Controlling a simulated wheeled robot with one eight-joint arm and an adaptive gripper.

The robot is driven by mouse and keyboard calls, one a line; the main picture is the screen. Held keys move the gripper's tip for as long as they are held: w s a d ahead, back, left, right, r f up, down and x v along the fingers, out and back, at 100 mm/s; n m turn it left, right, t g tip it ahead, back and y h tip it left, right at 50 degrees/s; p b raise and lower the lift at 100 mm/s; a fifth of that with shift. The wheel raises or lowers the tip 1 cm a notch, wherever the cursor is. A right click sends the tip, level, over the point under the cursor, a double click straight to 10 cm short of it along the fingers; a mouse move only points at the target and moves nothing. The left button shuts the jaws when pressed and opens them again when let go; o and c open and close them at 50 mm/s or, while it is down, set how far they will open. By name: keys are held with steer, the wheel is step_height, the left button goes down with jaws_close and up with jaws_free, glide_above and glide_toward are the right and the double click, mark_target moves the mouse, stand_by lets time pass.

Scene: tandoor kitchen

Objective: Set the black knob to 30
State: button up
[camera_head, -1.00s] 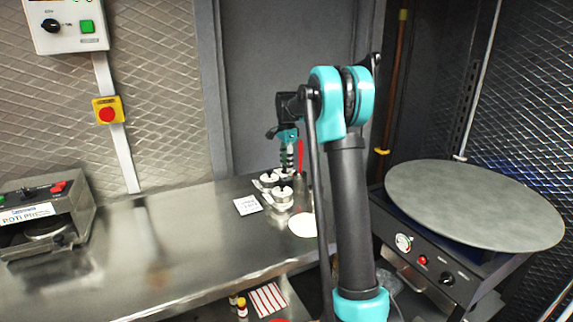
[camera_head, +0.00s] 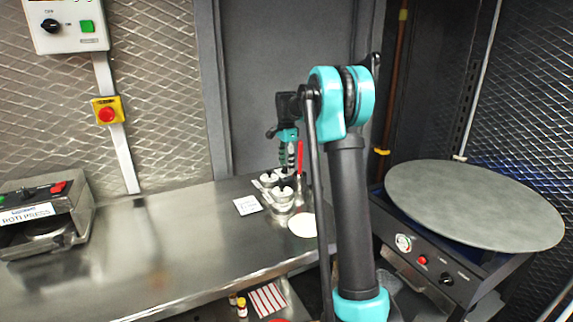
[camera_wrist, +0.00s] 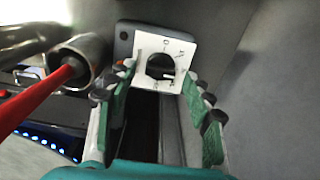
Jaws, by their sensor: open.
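In the wrist view a black knob (camera_wrist: 160,66) sits on a white dial plate (camera_wrist: 144,46) fixed to a grey box. A small light mark shows at the knob's right side; the dial's figures are too small to read. My gripper (camera_wrist: 161,80) is open, with its two green, dark-tipped fingers on either side of the dial. I cannot tell whether they touch the knob. In the head view my gripper (camera_head: 290,163) points down over the back of the steel counter, and this dial cannot be made out there.
A metal cup (camera_wrist: 92,50) with a red-handled tool (camera_wrist: 38,97) stands close left of the fingers. The counter (camera_head: 170,235) holds small pots (camera_head: 283,200), a card (camera_head: 247,205) and a roti press (camera_head: 45,215). A round griddle (camera_head: 475,205) stands right.

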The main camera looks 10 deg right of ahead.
step_height(320, 180, up, 12)
stand_by(0.5)
